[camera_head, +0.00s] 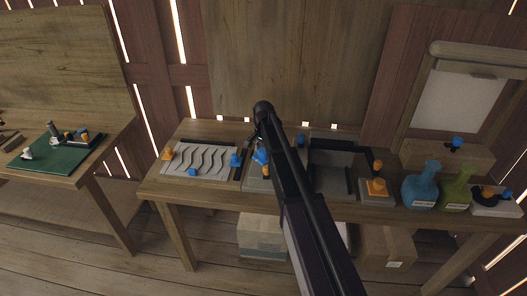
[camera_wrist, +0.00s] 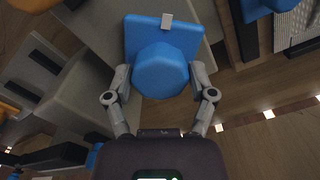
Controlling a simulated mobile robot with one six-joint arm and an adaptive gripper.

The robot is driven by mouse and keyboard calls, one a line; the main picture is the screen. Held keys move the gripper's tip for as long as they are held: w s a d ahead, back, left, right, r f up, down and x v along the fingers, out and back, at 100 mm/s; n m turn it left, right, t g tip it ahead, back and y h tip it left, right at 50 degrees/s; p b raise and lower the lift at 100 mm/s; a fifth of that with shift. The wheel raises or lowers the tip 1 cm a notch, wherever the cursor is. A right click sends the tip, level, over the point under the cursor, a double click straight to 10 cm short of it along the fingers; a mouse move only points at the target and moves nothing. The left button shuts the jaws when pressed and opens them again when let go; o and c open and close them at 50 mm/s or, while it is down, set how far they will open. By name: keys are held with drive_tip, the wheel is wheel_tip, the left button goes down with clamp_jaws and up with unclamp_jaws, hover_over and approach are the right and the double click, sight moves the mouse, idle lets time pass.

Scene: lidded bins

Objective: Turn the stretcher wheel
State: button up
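A blue round knob on a square blue plate (camera_wrist: 163,70) fills the upper middle of the wrist view. It may be the stretcher wheel; I cannot tell for sure. In the head view a blue piece (camera_head: 261,157) shows beside the end of my arm, on the bench's middle unit. My gripper (camera_wrist: 160,75) is spread wide, with one finger on each side of the round knob. Narrow gaps seem to separate the fingers from the knob; contact with the plate behind is unclear. In the head view my arm hides most of the gripper and part of the unit.
The wooden bench (camera_head: 160,192) carries a wavy grey panel (camera_head: 198,160) at left and a dark open tray (camera_head: 330,178) right of my arm. An orange knob (camera_head: 377,186), a blue flask (camera_head: 421,186) and a green flask (camera_head: 456,190) stand at right. Another table with a green mat (camera_head: 50,158) is far left.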

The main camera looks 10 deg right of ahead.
sight(263, 150)
drive_tip(key=shift+o, duration=1)
drive_tip(key=shift+n, duration=0.4)
drive_tip(key=n, duration=1.6)
drive_tip(key=shift+n, duration=0.3)
drive_tip(key=n, duration=0.6)
drive_tip(key=shift+r+n+p, duration=0.35)
drive_tip(key=shift+n, duration=0.05)
wheel_tip(263, 150, up, 13)
drive_tip(key=p, duration=1.3)
